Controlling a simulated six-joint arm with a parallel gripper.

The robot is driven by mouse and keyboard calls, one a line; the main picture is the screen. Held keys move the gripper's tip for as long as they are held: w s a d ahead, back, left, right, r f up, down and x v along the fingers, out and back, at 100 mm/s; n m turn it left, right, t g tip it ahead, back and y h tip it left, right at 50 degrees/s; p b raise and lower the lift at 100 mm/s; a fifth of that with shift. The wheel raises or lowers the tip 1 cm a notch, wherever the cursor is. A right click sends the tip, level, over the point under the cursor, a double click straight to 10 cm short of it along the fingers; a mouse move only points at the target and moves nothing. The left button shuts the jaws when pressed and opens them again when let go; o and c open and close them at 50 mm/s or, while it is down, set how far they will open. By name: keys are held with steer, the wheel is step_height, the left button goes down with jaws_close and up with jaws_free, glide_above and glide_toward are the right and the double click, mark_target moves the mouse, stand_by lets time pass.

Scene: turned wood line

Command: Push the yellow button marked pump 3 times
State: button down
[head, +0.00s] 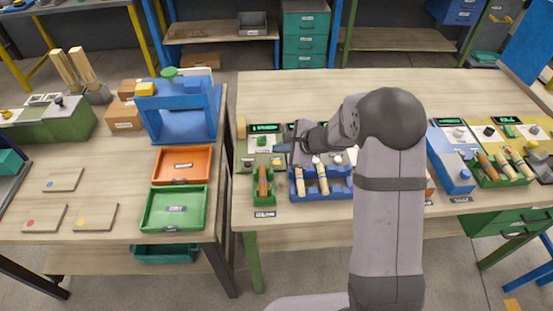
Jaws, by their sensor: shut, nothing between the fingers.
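A small yellow button (276,161) sits on the left control panel (262,145) of the right-hand bench, beside a dark button (248,162). The markings there are too small to read, so I cannot confirm that it says pump. My gripper (283,148) is shut and empty, its fingertips pointing left. In the picture the tips lie just above and right of the yellow button; I cannot tell their height over the panel or whether they touch anything. My arm hides part of the panel row.
A green holder (257,190) and a blue rack (335,191) with turned wooden pieces stand in front of the panels. More panels (460,133) stand at the right. A blue press (180,120), an orange tray (182,180) and a green tray (152,211) are on the left bench.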

steer(key=shift+r+p, duration=0.45)
steer(key=shift+r, duration=0.55)
stand_by(1.8)
step_height(320, 180, up, 4)
steer(key=p, duration=0.4)
steer(key=shift+f, duration=0.25)
steer(key=b, duration=0.5)
glide_above(277, 163)
steer(key=f, duration=0.6)
steer(key=shift+s+d+f, duration=0.3)
steer(key=shift+d+f, duration=0.1)
steer(key=shift+f+b, duration=0.9)
steer(key=shift+b, duration=0.1)
steer(key=shift+f+b, duration=0.45)
steer(key=shift+b, duration=0.3)
stand_by(1.0)
